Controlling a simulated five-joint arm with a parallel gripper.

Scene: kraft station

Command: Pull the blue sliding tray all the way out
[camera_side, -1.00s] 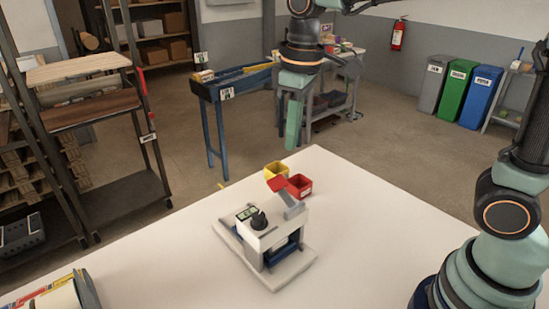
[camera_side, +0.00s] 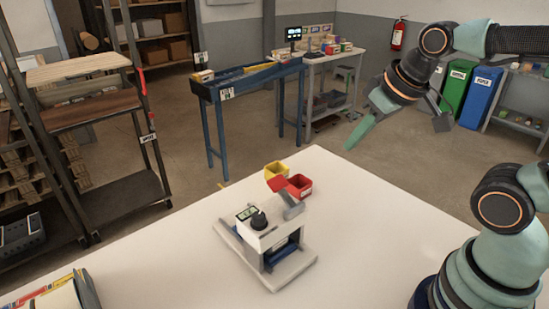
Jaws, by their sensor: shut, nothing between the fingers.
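The blue sliding tray (camera_side: 284,251) shows as a small blue part low in the front opening of a white and grey device on the table. Much of it is hidden under the device's top, so I cannot see how far in it sits. The device (camera_side: 262,234) has a black knob, a small green display and a grey lever with a red end. My gripper (camera_side: 353,143) is in the air up and to the right of the device, well apart from it. Its teal fingers are shut, point down and left, and hold nothing.
A yellow bin (camera_side: 276,170) and a red bin (camera_side: 299,186) stand behind the device. Coloured folders (camera_side: 52,294) lie at the table's front left corner. The white table (camera_side: 365,240) is clear to the right of the device.

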